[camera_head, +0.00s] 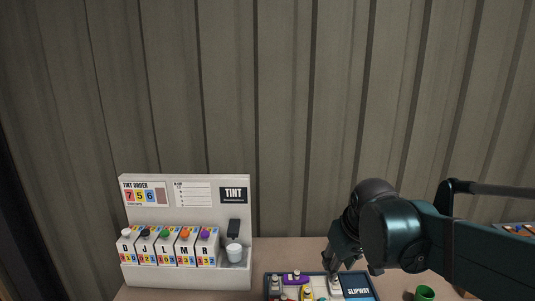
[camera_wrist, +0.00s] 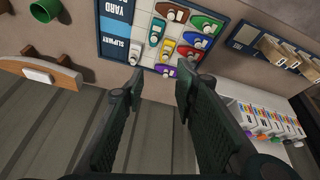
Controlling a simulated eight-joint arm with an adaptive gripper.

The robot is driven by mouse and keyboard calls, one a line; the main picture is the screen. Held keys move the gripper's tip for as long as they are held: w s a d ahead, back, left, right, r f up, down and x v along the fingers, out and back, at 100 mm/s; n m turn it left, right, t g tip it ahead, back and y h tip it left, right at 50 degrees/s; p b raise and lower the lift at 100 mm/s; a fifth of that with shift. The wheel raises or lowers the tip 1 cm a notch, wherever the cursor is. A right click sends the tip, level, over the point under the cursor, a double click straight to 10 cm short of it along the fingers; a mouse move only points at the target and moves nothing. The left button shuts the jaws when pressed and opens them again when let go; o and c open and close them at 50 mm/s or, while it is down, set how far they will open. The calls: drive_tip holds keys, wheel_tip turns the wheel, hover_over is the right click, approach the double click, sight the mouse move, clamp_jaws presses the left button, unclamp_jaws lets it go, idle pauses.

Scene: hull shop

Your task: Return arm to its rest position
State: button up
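My gripper (camera_wrist: 159,76) shows in the wrist view with its two dark fingers apart and nothing between them. In the head view my gripper (camera_head: 340,262) is at the end of the dark teal arm, which reaches in from the right. It hangs at the back of a board marked SLIPWAY (camera_head: 358,292). My arm hides part of this area, and I cannot tell whether the fingertips touch anything there. The wrist view shows the board (camera_wrist: 115,12) with several small coloured boats, including a purple one (camera_wrist: 166,70) near the fingertips.
A white tint stand (camera_head: 150,276) with several lettered boxes and a white cup (camera_head: 234,252) stands left of the board. A green cup (camera_head: 425,293) is at the right. A curved wooden piece (camera_wrist: 45,70) and a tray of wooden blocks (camera_wrist: 280,52) lie nearby. A ribbed wall (camera_head: 280,100) rises behind.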

drive_tip(key=s+d+f+m+t, duration=0.2)
drive_tip(key=s+m, duration=0.1)
drive_tip(key=s, duration=1.2)
drive_tip(key=shift+d+f+t, duration=0.15)
drive_tip(key=shift+f+t, duration=0.15)
drive_tip(key=shift+f, duration=0.05)
